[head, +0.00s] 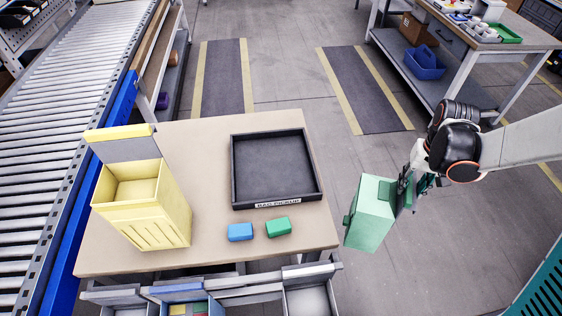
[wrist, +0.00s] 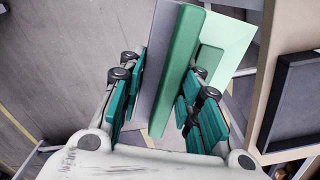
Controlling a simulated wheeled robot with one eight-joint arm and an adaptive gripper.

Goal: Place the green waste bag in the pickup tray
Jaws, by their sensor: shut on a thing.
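My gripper (head: 410,186) is shut on a pale green box-shaped thing (head: 369,223) and holds it off the table's right edge, over the floor. In the wrist view its pale green body (wrist: 228,38), a darker green bar and a grey panel show, with the bar and panel between my teal finger pads (wrist: 160,105). I cannot tell whether it is the green waste bag or a green bin. The black pickup tray (head: 276,168), labelled "BAG PICKUP", is empty on the table, left of my gripper. Its dark edge also shows in the wrist view (wrist: 292,100).
A yellow bin (head: 160,215) stands on the table (head: 190,150) at the left. A small blue block (head: 240,232) and a small green block (head: 278,227) lie in front of the tray. Open drawers (head: 310,298) jut out below. A roller conveyor (head: 60,110) runs along the left.

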